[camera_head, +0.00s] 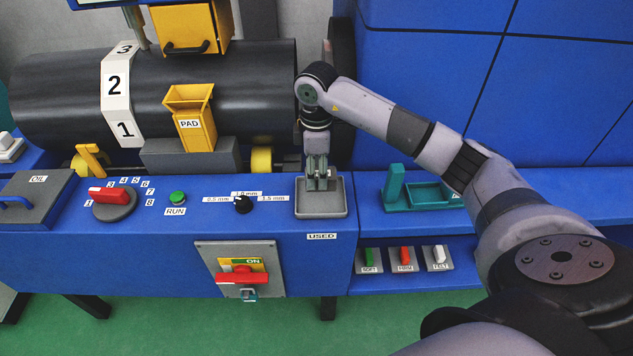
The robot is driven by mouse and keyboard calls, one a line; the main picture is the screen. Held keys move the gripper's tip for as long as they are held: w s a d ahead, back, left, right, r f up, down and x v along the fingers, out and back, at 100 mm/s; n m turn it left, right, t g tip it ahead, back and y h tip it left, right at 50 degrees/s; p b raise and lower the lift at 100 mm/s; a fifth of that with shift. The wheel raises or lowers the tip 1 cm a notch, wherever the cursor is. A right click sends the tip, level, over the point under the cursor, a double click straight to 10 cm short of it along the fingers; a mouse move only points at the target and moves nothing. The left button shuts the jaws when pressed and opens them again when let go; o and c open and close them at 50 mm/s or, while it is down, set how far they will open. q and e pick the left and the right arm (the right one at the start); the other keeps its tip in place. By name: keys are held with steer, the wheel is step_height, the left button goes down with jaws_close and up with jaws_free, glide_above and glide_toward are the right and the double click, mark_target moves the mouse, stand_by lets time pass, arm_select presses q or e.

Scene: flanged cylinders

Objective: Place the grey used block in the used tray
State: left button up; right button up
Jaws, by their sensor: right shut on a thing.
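The used tray (301,200) is a small grey open tray on the blue bench, above the label USED. My right gripper (318,182) points straight down over this tray. Its fingers are shut on the grey used block (318,185), which is small and mostly hidden between them. The fingertips are at or just above the tray's inside; I cannot tell whether the block touches the tray floor. My left gripper is not in view.
The black cylinder (60,95) lies behind the bench, with the yellow PAD holder (190,115) in front. A teal tray (425,195) stands right. Soft, firm and felt blocks (404,257) are on a lower shelf.

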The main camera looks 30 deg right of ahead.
mark_target(316, 173)
step_height(316, 173, down, 4)
steer(key=shift+f+p, duration=0.1)
steer(key=shift+p, duration=0.2)
steer(key=shift+f, duration=0.3)
steer(key=shift+f, duration=0.1)
steer(key=o, duration=1.1)
step_height(316, 173, up, 12)
steer(key=shift+r+b, duration=0.15)
steer(key=shift+b, duration=1)
